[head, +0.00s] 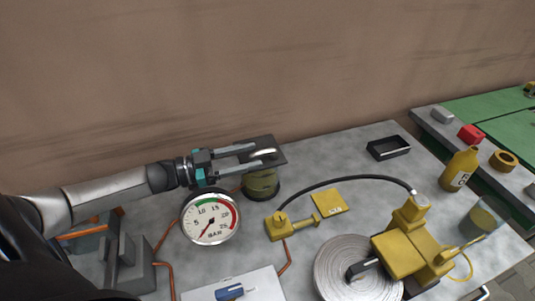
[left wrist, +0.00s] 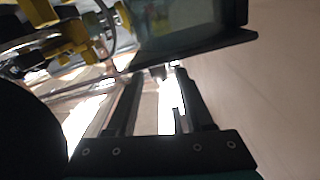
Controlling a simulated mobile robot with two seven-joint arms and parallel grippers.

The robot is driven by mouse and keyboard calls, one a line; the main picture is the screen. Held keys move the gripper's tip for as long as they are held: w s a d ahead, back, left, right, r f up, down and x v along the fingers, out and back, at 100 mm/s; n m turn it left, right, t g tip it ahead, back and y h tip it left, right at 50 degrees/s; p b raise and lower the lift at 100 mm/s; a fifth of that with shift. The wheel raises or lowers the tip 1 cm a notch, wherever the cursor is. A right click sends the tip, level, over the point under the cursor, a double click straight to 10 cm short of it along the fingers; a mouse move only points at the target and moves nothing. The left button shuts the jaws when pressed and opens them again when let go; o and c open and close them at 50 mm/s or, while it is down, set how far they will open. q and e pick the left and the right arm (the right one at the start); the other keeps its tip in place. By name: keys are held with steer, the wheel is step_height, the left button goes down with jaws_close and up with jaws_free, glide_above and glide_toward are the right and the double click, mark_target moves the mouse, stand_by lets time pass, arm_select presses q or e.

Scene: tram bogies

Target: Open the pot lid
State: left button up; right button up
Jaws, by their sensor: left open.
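The pot (head: 261,184) is an olive-green cylinder standing on the grey table, left of centre in the head view. A dark, flat, square-cornered lid (head: 271,141) is over its top. My left gripper (head: 264,151) reaches in from the left at lid height, its two fingers apart. A small bright piece shows by the fingertips; I cannot tell whether the fingers touch it. In the left wrist view, the open fingers (left wrist: 160,80) point at the dark lid edge (left wrist: 195,49). My right gripper is not in view.
A pressure gauge (head: 211,218) stands close below my left gripper. A yellow pump (head: 403,254), a black hose (head: 345,179), a yellow card (head: 327,201) and a coiled disc (head: 341,268) lie to the right. A black tray (head: 388,147) is at the back. The wall (head: 260,70) is behind.

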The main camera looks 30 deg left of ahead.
arm_select(q)
steer(key=shift+b+x, duration=0.35)
steer(key=shift+x, duration=2.25)
jaws_close()
